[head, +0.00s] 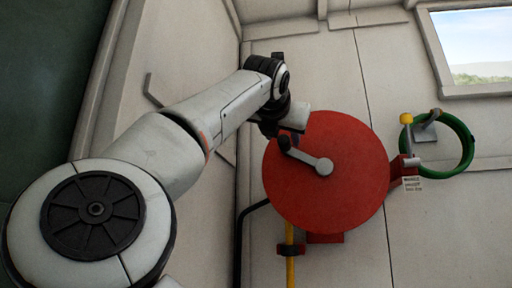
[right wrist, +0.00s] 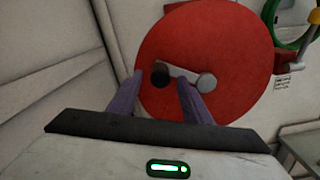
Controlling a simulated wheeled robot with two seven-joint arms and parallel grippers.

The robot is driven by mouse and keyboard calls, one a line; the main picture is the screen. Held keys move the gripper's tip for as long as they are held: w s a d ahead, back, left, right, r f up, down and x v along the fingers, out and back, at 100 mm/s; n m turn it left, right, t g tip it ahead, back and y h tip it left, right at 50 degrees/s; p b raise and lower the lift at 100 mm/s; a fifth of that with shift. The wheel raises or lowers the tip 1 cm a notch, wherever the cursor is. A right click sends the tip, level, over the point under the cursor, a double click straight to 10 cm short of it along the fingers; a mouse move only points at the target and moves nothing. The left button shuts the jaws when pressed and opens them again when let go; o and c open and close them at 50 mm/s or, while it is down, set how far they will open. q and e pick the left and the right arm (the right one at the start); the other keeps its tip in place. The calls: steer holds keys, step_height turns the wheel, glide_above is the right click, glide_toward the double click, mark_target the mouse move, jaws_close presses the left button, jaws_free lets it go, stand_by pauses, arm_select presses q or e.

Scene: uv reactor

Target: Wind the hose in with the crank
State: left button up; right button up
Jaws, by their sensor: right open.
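The red hose reel (head: 345,205) is a large disc on the pale wall, also filling the upper middle of the right wrist view (right wrist: 215,100). Its grey crank arm (head: 308,158) runs from a round hub up-left to a black handle knob (right wrist: 160,75). My right gripper (head: 284,130) is at the knob. In the right wrist view its two fingers (right wrist: 160,80) are spread, with the knob between them and a gap visible; contact cannot be told. A yellow hose or pipe (head: 290,262) runs down below the reel. My left gripper is not in view.
Right of the reel are a yellow-topped lever (head: 406,120) on a red fitting, a small label (head: 413,185) and a green ring (head: 467,160) on a bracket. A black pipe (head: 240,235) runs down left of the reel. A window (head: 480,48) is at upper right.

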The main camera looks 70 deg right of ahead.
mark_target(285, 149)
steer(key=d, duration=0.3)
steer(key=d+p, duration=0.1)
steer(key=d, duration=0.1)
steer(key=shift+w+d, duration=0.25)
steer(key=shift+w, duration=0.1)
jaws_close()
